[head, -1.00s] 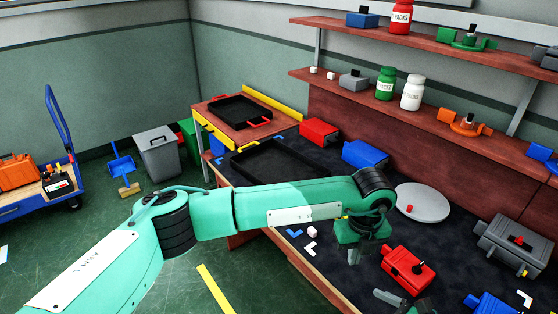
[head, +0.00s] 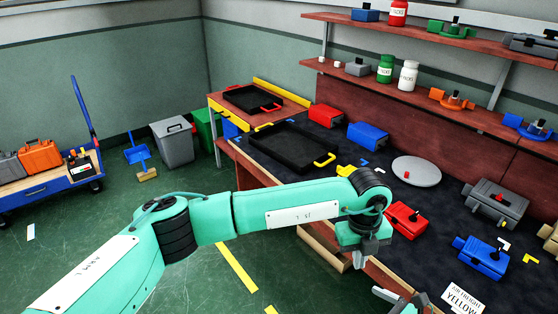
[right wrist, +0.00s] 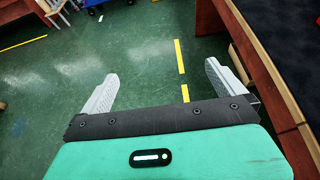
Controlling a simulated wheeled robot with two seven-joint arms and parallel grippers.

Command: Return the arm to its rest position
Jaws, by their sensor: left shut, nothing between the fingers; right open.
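My left arm (head: 285,212) is green and stretches from the lower left across the head view. My left gripper (head: 368,252) hangs down at its end, shut and empty, near the front edge of the workbench (head: 395,279). A red machine part (head: 405,220) lies on the bench just beyond it. Part of my right gripper (head: 400,298) shows at the bottom of the head view. In the right wrist view my right gripper (right wrist: 161,80) is open and empty above the green floor, beside the bench edge.
A black tray (head: 290,150) with yellow handles, a blue box (head: 368,136), a grey disc (head: 416,170) and a blue part (head: 481,256) are on the bench. Shelves (head: 430,82) stand behind. A grey bin (head: 173,142) and a trolley (head: 50,190) stand left.

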